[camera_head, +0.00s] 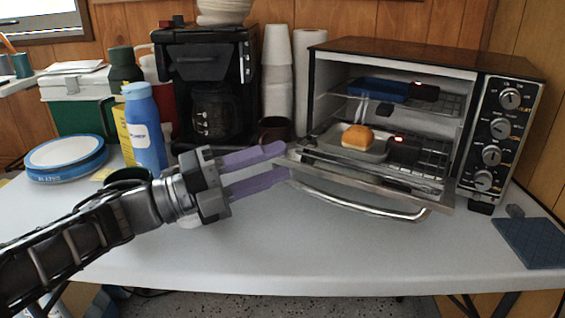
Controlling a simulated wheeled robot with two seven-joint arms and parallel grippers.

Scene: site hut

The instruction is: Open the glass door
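The glass door (375,181) belongs to the toaster oven (405,58) at the right. It is hinged at the bottom and hangs lowered, close to flat, with its curved metal handle (365,207) toward me. The oven's inside shows: a bread roll (358,137) on a small tray on the lower rack, and a blue dish (378,89) on the upper rack. My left gripper (289,162) has its two purple fingers apart, tips at the door's left front corner. I cannot tell whether they touch the door. My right gripper is not in view.
A coffee maker (207,85), stacked cups (277,72) and a paper roll (309,75) stand behind my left gripper. A blue bottle (145,128) and plates (66,158) are at the left. A dark blue pad (531,242) lies at the right. The front tabletop (300,250) is clear.

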